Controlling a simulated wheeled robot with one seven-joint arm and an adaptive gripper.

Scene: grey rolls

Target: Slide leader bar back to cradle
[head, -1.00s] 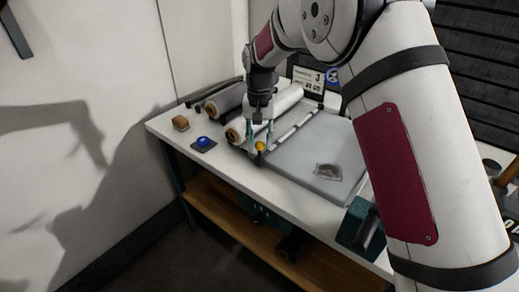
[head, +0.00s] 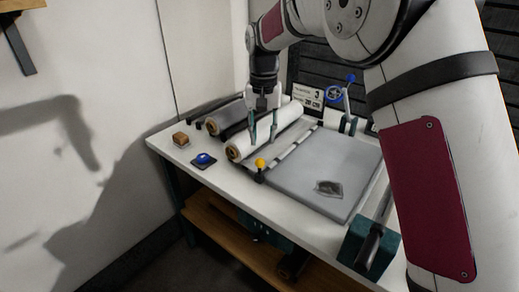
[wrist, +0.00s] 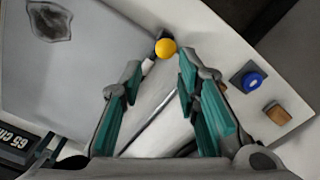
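The leader bar (head: 293,145) is a thin rod with pale segments, lying along the left edge of the grey flat plate beside the white roll. A yellow knob (head: 260,163) stands at its near end. My gripper (head: 262,143) is open and empty, above the white roll and a little behind and above the knob. In the wrist view the knob (wrist: 165,48) shows beyond and between the spread green-padded fingers (wrist: 158,78), apart from them. I cannot make out the cradle for certain.
The white roll (head: 270,134) and a darker roll (head: 228,117) lie left of the plate (head: 320,170). A blue button (head: 204,159) and a brown block (head: 181,139) sit at the table's left. A dark patch (head: 328,188) lies on the plate. A blue-knobbed lever (head: 350,80) stands behind.

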